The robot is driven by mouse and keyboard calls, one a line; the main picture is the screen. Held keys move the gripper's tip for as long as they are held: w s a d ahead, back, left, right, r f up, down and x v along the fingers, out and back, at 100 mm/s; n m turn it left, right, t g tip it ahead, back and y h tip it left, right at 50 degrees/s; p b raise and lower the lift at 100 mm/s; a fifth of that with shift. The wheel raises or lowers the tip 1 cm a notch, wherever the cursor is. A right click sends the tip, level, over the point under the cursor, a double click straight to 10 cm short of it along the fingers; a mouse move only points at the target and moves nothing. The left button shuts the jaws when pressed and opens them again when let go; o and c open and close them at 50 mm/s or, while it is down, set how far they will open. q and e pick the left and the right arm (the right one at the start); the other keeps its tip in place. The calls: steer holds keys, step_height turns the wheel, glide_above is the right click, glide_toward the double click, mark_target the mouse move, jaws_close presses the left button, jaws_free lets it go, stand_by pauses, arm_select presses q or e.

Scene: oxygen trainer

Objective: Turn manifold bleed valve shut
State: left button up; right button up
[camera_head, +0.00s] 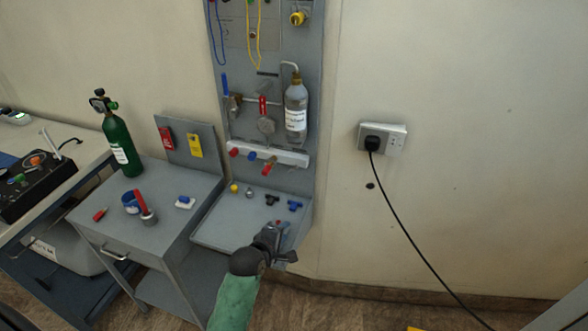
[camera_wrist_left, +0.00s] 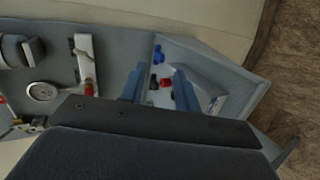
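The white manifold bar (camera_head: 262,152) runs across the grey wall panel, with red and blue knobs on it. A red-handled valve (camera_head: 269,166) sits at its lower front; I cannot tell its exact lever angle. In the left wrist view the manifold (camera_wrist_left: 86,58) is at upper left, with a red valve handle (camera_wrist_left: 88,89) at its near end. My left gripper (camera_head: 281,238) is below the manifold, over the front right of the tray. My right gripper is not in view.
The grey tray (camera_head: 217,232) below the panel holds several small fittings. A labelled bottle (camera_head: 296,107), a gauge (camera_head: 266,126) and red (camera_head: 263,105) and blue (camera_head: 225,85) levers are above the manifold. A cart (camera_head: 165,228) and green cylinder (camera_head: 120,147) stand left.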

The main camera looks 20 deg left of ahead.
mark_target(292, 171)
arm_select(q)
steer(key=w+a+r+n+t+p, duration=0.1)
steer(key=w+r+n, duration=0.1)
steer(key=w+n, duration=0.2)
steer(key=w+r+n+t+y, duration=0.1)
steer(key=w+r+n+t, duration=0.1)
steer(key=w, duration=0.5)
steer(key=w+a+r+n+t+p, duration=0.1)
steer(key=w+r+n+t, duration=0.1)
steer(key=w+r+n, duration=0.2)
steer(key=shift+w+a+r+n+y+p, duration=0.1)
steer(key=shift+w+a+n+y+p, duration=0.1)
steer(key=shift+w+n, duration=0.35)
steer(key=shift+w+a+r+n+y+p, duration=0.1)
steer(key=shift+w+a+n, duration=0.05)
steer(key=shift+w+n, duration=0.4)
steer(key=shift+w+f+p, duration=0.2)
steer(key=shift+w+p, duration=0.1)
steer(key=shift+w, duration=0.75)
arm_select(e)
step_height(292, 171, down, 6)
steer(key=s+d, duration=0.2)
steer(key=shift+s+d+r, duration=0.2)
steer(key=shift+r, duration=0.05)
arm_select(q)
jaws_close()
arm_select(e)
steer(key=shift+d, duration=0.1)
